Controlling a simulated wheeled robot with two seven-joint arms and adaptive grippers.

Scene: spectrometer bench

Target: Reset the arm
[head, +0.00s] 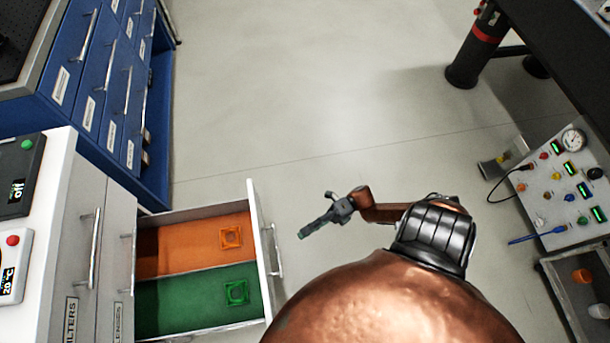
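My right gripper (306,233) is in the middle of the head view, over the bare floor. It is dark grey and points down and to the left. It is to the right of an open drawer and apart from its handle. Its fingers are small and seen from the side, so I cannot tell whether they are open or shut. Nothing is visible in them. My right arm (436,232) runs from the gripper back to the lower right. My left gripper and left arm are out of view.
The pulled-out drawer (265,262) has an orange and a green section, each with a square holder (231,237). Blue cabinets (92,85) stand upper left. An instrument panel (560,185) and a dark table leg (474,60) are at right. The floor between is clear.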

